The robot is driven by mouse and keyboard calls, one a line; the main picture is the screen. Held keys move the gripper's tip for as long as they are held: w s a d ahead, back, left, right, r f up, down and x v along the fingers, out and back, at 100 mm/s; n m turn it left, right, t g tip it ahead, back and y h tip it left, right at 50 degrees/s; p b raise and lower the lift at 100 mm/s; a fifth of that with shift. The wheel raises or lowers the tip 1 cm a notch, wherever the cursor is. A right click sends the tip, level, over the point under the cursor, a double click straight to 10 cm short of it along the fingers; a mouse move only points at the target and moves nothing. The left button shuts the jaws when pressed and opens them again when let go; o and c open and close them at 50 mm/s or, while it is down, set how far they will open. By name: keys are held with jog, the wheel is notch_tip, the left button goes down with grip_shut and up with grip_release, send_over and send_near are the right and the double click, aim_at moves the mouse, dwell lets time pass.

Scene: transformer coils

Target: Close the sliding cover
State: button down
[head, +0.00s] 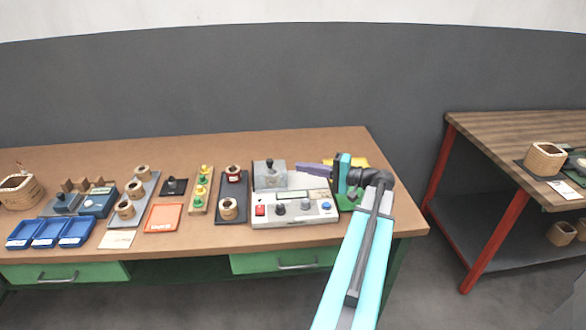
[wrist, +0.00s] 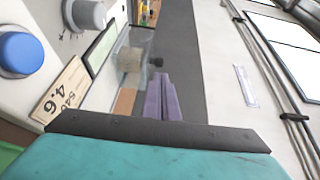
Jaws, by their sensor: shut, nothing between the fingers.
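The sliding cover (head: 269,174) is a see-through grey box with a black knob on top. It sits at the back left of the white test instrument (head: 292,210). In the wrist view the clear cover (wrist: 132,48) shows ahead of my fingers, with a brownish coil-like thing visible through it. Its black knob (wrist: 157,62) is just beyond the fingertips. My gripper (head: 298,166) has purple fingers, shut and empty, pointing left toward the cover from its right side. In the wrist view the gripper (wrist: 160,76) is close to the knob; I cannot tell whether they touch.
The instrument's front carries a red switch (head: 260,211) and several knobs. Coils on a dark tray (head: 231,187) stand to its left. A yellow item (head: 350,162) lies behind my wrist. A second table (head: 500,130) is at the right, across a floor gap.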

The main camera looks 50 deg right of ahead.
jog(key=shift+b+v, duration=0.4)
jog(key=shift+v, duration=2.6)
